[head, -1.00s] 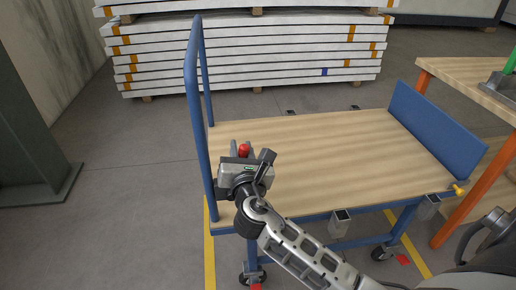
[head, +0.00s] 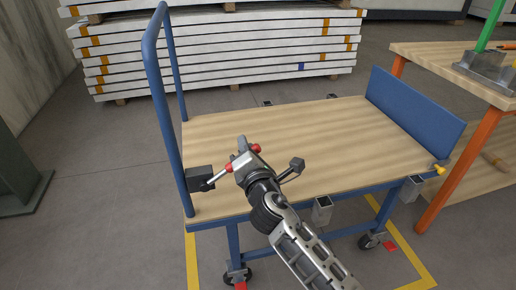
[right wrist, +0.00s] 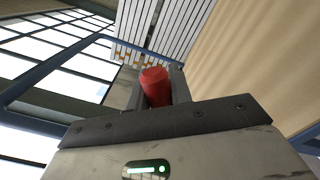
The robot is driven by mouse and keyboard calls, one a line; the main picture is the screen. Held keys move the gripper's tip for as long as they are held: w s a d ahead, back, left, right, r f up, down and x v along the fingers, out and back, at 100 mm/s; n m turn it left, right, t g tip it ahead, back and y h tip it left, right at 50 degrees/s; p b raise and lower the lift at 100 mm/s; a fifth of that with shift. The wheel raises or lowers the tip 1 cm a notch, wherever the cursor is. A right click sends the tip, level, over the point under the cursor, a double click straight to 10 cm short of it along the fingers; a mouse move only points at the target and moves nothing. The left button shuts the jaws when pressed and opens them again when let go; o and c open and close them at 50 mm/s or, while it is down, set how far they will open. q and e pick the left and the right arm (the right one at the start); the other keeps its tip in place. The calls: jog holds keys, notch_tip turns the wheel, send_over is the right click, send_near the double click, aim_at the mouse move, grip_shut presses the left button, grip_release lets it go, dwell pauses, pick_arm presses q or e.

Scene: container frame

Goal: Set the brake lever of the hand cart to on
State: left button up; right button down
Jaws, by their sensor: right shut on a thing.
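The hand cart (head: 290,140) has a wooden deck and a blue frame. A dark box (head: 200,179) sits by its blue push handle (head: 152,70). The brake lever (head: 211,182) comes out of this box as a thin metal rod and slants up to the right, with a red grip (head: 229,168). My right gripper (head: 243,160) is shut around the red grip, whose red shows on both sides of it. In the right wrist view the red grip (right wrist: 156,86) stands between my two fingers. The box's markings cannot be read. My left gripper is not in view.
A blue end panel (head: 415,110) closes the cart's right end. Wheels (head: 238,274) with red tabs stand below the deck. A wooden workbench (head: 440,62) with orange legs is at the right. Stacked white panels (head: 220,48) lie behind. The deck is clear.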

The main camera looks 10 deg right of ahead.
jog(key=shift+f, duration=0.15)
dwell(0.3)
jog(key=c, duration=1.3)
grip_release()
jog(key=shift+s, duration=0.1)
